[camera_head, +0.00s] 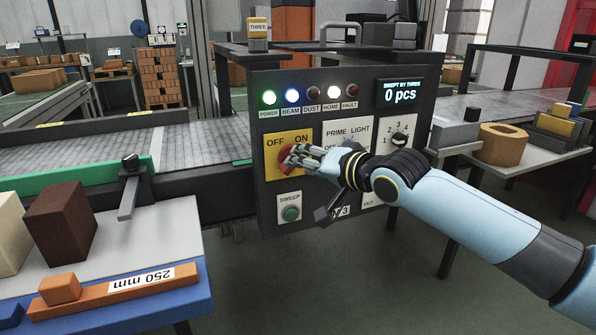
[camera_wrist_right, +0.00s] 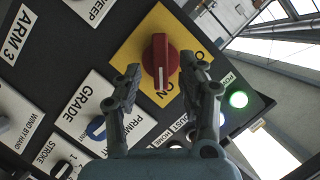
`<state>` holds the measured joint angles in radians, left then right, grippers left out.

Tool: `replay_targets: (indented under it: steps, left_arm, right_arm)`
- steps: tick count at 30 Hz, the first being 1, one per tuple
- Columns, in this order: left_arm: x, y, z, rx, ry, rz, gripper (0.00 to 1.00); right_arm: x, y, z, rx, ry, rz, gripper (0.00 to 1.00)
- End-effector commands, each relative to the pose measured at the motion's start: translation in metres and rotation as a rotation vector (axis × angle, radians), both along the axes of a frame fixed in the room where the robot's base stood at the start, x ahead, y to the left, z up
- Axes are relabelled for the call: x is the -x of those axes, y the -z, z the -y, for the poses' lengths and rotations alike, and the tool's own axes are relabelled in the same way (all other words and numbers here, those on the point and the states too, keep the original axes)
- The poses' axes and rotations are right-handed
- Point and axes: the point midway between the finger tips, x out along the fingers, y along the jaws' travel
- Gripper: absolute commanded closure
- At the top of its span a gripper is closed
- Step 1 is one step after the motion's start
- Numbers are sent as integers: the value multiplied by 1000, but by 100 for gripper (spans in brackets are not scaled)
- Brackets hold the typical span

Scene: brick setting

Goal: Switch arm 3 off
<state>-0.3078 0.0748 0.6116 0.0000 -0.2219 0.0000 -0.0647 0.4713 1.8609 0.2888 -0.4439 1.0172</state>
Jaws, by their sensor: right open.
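The panel (camera_head: 262,215) of arm 3 stands in the middle of the head view. Its red rotary knob (camera_head: 286,157) sits on a yellow plate (camera_head: 273,174) marked OFF on the left and ON on the right. In the wrist view the red knob (camera_wrist_right: 160,52) has its grip pointing toward the ON word. My right gripper (camera_head: 292,155) is at the knob and covers part of it. In the wrist view its open fingers (camera_wrist_right: 160,72) lie on either side of the knob's lower end; I cannot tell whether they touch it. My left gripper is not in view.
The POWER (camera_head: 269,97), BEAM (camera_head: 292,96) and HOME (camera_head: 334,88) lamps are lit; DUST and FAULT look dark. The display (camera_head: 400,93) reads 0 pcs. A green SWEEP button (camera_head: 291,214) is below the knob. A blue table (camera_head: 195,308) with blocks stands left.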

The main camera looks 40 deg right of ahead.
Motion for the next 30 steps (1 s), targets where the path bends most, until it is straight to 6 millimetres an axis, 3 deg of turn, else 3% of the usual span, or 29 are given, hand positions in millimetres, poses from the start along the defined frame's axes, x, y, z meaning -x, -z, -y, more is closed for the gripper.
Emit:
replay_targets:
  steps: [6, 16, 25, 30]
  left_arm:
    - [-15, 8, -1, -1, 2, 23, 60]
    - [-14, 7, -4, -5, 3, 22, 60]
    - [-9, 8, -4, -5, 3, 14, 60]
    - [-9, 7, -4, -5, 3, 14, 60]
  right_arm:
    - [-24, 7, -1, 0, 1, 1, 60]
    - [-28, 7, -1, 1, 0, 0, 60]
    - [-28, 7, -1, 1, 0, 0, 99]
    - [-27, 7, -1, 1, 0, 0, 100]
